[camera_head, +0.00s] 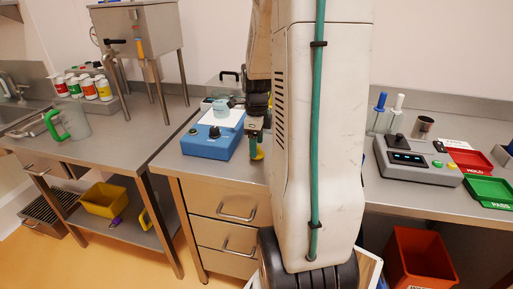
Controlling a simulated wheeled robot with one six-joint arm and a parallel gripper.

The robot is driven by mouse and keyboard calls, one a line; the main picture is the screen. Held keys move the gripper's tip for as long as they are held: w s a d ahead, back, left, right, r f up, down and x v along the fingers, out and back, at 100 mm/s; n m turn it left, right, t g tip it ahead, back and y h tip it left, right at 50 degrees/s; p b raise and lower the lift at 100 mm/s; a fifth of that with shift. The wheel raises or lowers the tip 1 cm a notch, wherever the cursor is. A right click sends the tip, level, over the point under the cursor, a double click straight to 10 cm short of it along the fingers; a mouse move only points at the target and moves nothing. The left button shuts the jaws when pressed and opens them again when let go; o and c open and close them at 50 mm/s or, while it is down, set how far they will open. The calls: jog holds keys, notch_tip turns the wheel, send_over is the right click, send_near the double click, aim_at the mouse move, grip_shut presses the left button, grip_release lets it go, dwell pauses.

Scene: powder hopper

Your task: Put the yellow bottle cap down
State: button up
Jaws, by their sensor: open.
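My gripper (254,134) points down over the middle counter, just right of the blue device. It is open. A small yellow piece, likely the yellow bottle cap (258,155), shows just under the fingers near the counter's front edge. It is too small to tell whether it touches the fingers or rests on the counter. My own white arm fills the middle of the view and hides the counter just to the right of the gripper.
A blue device (207,146) with a black knob stands left of my gripper. A steel hopper (146,30) and several bottles (88,88) stand on the left counter. At right are a grey control box (408,166), a red tray (470,160) and a green tray (488,190).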

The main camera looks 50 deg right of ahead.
notch_tip(320, 180, up, 10)
jog(key=a+r+n, duration=0.3)
jog(key=a+n, duration=0.4)
jog(key=a, duration=0.3)
jog(key=s+a+n, duration=0.6)
jog(key=a+n, duration=0.4)
jog(key=n, duration=0.2)
jog(key=s+a+n+t, duration=0.1)
jog(key=s+a+n, duration=0.5)
jog(key=a+n, duration=0.4)
jog(key=shift+s+a+r+n, duration=0.2)
jog(key=shift+s+r+n, duration=0.1)
jog(key=shift+n, duration=0.9)
